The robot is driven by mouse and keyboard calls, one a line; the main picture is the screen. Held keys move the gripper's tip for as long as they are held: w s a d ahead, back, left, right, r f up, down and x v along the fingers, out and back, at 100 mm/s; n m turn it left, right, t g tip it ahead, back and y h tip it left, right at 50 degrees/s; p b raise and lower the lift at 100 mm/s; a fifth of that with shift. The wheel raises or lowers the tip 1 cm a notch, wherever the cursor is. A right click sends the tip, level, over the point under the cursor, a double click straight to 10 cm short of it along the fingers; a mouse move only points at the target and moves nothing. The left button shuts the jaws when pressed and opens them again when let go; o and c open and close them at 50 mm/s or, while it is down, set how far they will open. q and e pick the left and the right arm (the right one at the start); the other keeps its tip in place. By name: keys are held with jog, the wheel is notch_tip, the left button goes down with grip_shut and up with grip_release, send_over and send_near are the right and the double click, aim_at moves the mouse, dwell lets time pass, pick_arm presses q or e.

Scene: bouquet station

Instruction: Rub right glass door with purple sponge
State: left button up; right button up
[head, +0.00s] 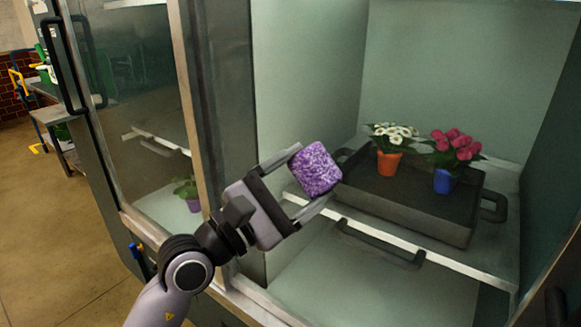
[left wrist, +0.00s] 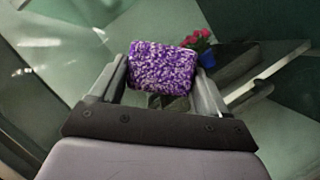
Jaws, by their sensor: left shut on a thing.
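The purple speckled sponge (head: 316,168) is held between the fingers of my left gripper (head: 309,174), in front of the cabinet's open right part. The left wrist view shows the sponge (left wrist: 163,68) between both fingers, clear of any surface that I can make out. A glass panel (head: 140,110) with a black handle fills the cabinet's left part. At the lower right edge, a dark slanted frame with a black upright piece (head: 555,303) shows; I cannot tell if it belongs to the right glass door. My right gripper is out of view.
Inside the cabinet, a dark tray (head: 400,207) holds a white-flowered orange pot (head: 389,164) and a pink-flowered blue pot (head: 445,181). A shelf edge (head: 440,261) runs below it. A wooden-toned post (head: 188,110) stands left of the opening. Open floor (head: 50,230) lies at left.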

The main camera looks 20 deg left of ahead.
aim_at(324, 189)
pick_arm(q)
jog(key=shift+s+d+p, duration=0.3)
jog(key=shift+d+p, duration=0.2)
jog(key=shift+d, duration=0.4)
jog(key=shift+s+d+p, duration=0.3)
jog(key=shift+d+p, duration=0.15)
jog(key=shift+d, duration=0.45)
jog(key=shift+w+a+f, duration=0.1)
jog(key=shift+w+a, duration=0.1)
jog(key=shift+a, duration=0.4)
jog(key=shift+w+a+b, duration=0.2)
jog(key=shift+w+a, duration=0.05)
jog(key=shift+a, duration=0.35)
jog(key=shift+w+a+b, duration=0.2)
jog(key=shift+w+a, duration=0.05)
jog(key=shift+a, duration=0.3)
jog(key=a, duration=0.1)
jog(key=w+a+b, duration=0.1)
jog(key=a, duration=0.1)
jog(key=shift+a, duration=0.2)
